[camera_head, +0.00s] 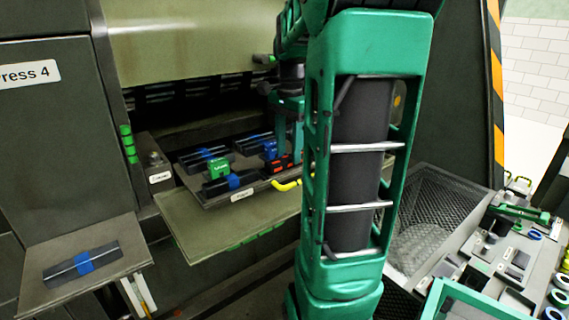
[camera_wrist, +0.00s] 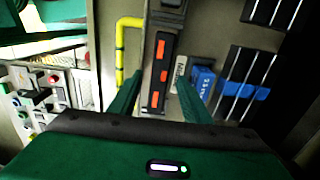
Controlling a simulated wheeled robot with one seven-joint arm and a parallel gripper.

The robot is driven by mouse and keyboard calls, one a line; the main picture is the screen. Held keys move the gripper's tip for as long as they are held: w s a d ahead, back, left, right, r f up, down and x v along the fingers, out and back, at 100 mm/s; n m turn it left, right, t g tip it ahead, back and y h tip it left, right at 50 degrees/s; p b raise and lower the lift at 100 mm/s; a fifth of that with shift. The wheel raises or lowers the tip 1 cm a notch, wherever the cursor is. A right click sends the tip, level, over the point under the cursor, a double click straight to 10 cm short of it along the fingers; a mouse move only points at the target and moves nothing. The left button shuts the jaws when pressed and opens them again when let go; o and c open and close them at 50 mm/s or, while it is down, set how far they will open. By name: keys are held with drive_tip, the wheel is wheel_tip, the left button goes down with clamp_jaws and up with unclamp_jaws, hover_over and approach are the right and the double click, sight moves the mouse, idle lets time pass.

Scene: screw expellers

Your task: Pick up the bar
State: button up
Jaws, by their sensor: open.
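A dark bar with orange-red marks (camera_wrist: 161,73) lies lengthwise between my gripper's (camera_wrist: 159,84) two green fingers in the wrist view. The fingers are apart, one on each side of it; I cannot tell whether they touch it. In the head view this bar (camera_head: 281,164) shows at the right of the tray (camera_head: 222,196), partly hidden by my arm. Other dark bars with blue bands lie on the tray (camera_head: 205,155), and one lies on the left shelf (camera_head: 84,262). In the wrist view, such bars (camera_wrist: 250,72) lie to the right.
A blue labelled block (camera_wrist: 203,80) sits close right of the fingers. A green block (camera_head: 219,169) stands on the tray. A yellow handle (camera_head: 285,185) sticks out at the tray's front. A mesh bin (camera_head: 432,210) and a cluttered bench are at the right.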

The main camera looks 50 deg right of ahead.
drive_tip(key=shift+f, duration=0.9)
clamp_jaws()
drive_tip(key=shift+r, duration=0.1)
